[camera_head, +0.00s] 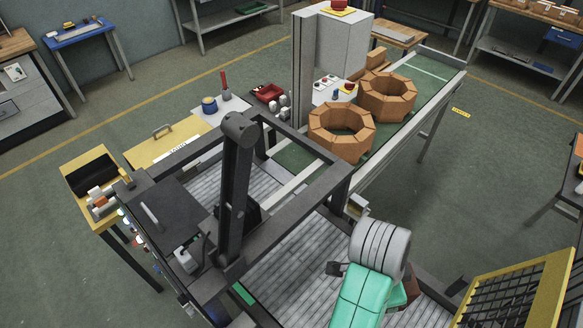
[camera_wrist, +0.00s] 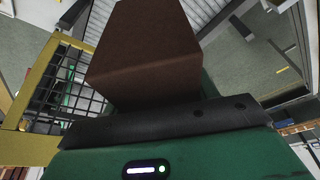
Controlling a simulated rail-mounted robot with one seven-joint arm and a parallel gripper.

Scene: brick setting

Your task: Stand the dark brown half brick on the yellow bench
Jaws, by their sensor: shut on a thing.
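The dark brown half brick (camera_wrist: 145,50) fills the upper middle of the wrist view, held at my gripper (camera_wrist: 165,122). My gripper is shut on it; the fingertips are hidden. In the head view, my teal gripper (camera_head: 362,298) is at the lower right, with a dark brown sliver of the brick (camera_head: 411,290) showing at its right side. The yellow bench (camera_head: 82,160) stands at the far left of the head view, well apart from my gripper. A black box-like thing and several small brick-like pieces (camera_head: 98,200) are on it.
A dark machine frame (camera_head: 235,190) over a slatted bed (camera_head: 290,265) lies between my gripper and the bench. Two brick rings (camera_head: 340,150) sit on a green conveyor behind. A yellow-framed mesh guard (camera_head: 520,290) stands at the lower right.

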